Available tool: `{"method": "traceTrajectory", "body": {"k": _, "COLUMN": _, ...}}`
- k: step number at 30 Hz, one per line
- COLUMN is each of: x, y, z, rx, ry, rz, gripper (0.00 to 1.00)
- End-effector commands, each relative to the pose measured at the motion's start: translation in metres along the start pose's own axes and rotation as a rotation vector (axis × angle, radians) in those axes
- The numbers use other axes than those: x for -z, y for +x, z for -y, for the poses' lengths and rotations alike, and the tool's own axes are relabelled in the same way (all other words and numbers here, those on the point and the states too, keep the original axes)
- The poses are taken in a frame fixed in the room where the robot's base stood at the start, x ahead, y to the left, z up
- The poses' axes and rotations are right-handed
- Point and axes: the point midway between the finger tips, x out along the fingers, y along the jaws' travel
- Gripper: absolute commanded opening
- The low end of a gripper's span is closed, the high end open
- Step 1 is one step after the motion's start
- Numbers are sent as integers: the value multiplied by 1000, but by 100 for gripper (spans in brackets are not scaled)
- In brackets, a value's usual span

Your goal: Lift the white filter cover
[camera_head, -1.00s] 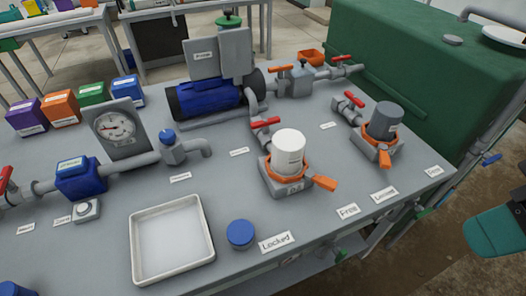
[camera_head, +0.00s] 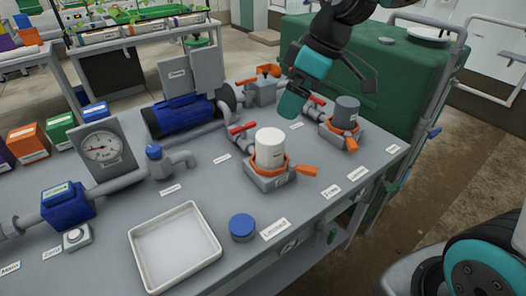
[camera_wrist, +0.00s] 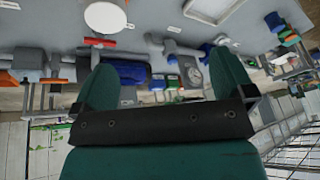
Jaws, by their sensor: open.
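The white filter cover (camera_head: 270,147) is an upright white cylinder on a grey base with an orange collar and an orange lever (camera_head: 305,169) to its right. It also shows in the wrist view as a white round top (camera_wrist: 105,17) near the upper edge. My gripper (camera_head: 291,103) is above the bench, behind and slightly right of the cover in the head view, apart from it. In the wrist view the two green fingers of my gripper (camera_wrist: 165,80) stand wide apart with nothing held between them.
A grey-topped filter (camera_head: 346,112) with an orange collar stands to the right. Red-handled valves (camera_head: 242,129) and pipes lie behind the cover. A blue pump (camera_head: 180,116) stands behind left. A white tray (camera_head: 174,279) and a blue cap (camera_head: 242,227) are in front. A green tank (camera_head: 425,75) stands beyond.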

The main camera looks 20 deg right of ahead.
Motion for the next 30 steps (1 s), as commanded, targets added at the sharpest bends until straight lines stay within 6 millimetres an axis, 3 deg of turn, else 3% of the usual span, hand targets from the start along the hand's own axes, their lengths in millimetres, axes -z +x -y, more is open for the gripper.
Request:
{"method": "traceTrajectory", "body": {"k": 1, "x": -1, "y": 7, "z": -30, "rx": -12, "ry": -32, "rz": -4, "gripper": 100}}
{"method": "traceTrajectory", "body": {"k": 3, "x": -3, "y": 11, "z": -61, "rx": -29, "ry": -88, "rz": -11, "gripper": 100}}
{"method": "traceTrajectory", "body": {"k": 7, "x": -6, "y": 17, "z": -93, "rx": -47, "ry": -151, "rz": -16, "gripper": 100}}
{"method": "traceTrajectory", "body": {"k": 11, "x": -6, "y": 34, "z": -99, "rx": -48, "ry": -169, "rz": -15, "gripper": 100}}
{"method": "traceTrajectory", "body": {"k": 21, "x": -3, "y": 110, "z": -101, "rx": -46, "ry": -169, "rz": -14, "gripper": 100}}
{"method": "traceTrajectory", "body": {"k": 30, "x": -2, "y": 140, "z": -103, "rx": -51, "ry": -168, "rz": -16, "gripper": 100}}
